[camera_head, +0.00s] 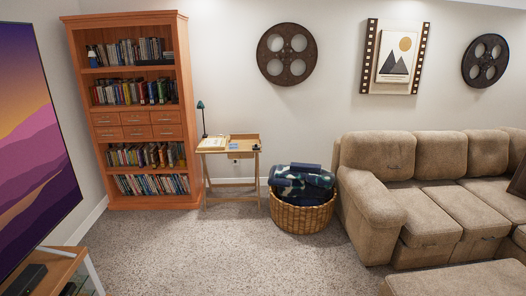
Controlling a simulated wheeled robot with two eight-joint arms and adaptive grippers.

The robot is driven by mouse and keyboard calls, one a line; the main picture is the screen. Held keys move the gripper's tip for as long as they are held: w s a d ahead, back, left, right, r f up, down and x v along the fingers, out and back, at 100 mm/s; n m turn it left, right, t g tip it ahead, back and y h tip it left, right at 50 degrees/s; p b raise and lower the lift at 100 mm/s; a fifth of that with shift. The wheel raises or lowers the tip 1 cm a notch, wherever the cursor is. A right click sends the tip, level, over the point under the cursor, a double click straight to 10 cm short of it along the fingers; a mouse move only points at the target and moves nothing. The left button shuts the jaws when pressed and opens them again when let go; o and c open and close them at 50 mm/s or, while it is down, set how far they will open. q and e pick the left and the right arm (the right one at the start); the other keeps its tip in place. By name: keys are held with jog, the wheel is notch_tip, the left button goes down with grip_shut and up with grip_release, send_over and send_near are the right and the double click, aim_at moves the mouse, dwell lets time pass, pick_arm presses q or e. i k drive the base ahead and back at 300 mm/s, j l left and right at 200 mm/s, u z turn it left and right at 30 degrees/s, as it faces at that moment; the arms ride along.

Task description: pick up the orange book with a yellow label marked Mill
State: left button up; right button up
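A tall orange-brown wooden bookcase (188,115) stands against the back wall at the left. Its shelves hold rows of upright books, with several small drawers (137,118) in the middle. The books on the second shelf (130,92) and the shelf below the drawers (145,155) have mixed colours, some of them orange or yellow. The spines are too small to read, so I cannot tell which book is marked Mill. Neither of my grippers is in view.
A wicker basket of blankets (302,218) and a tan sofa (375,205) are further right. A TV (35,140) and its stand (55,270) fill the left edge. The carpet (200,255) between is clear.

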aim_at(163, 150)
jog(key=i+z, duration=0.1)
jog(key=i, duration=2.3)
jog(key=i+l+u, duration=0.1)
jog(key=i+u, duration=0.15)
jog(key=i, duration=0.3)
jog(key=i+l+u, duration=0.2)
jog(key=i, duration=0.35)
jog(key=i+l+u, duration=0.25)
jog(key=i, duration=0.25)
jog(key=i+j, duration=0.2)
jog(key=j, duration=0.35)
jog(key=i+j+z, duration=0.15)
jog(key=j, duration=0.35)
jog(key=i+j, duration=0.25)
jog(key=j, duration=0.3)
jog(key=i+j+z, duration=0.1)
jog(key=j, duration=0.45)
jog(key=i+j, duration=0.25)
jog(key=j, duration=0.35)
jog(key=i+j+z, duration=0.15)
jog(key=j, duration=0.4)
jog(key=i+j, duration=0.1)
jog(key=j, duration=0.5)
jog(key=i+j+z, duration=0.1)
jog(key=j, duration=0.45)
jog(key=i, duration=0.05)
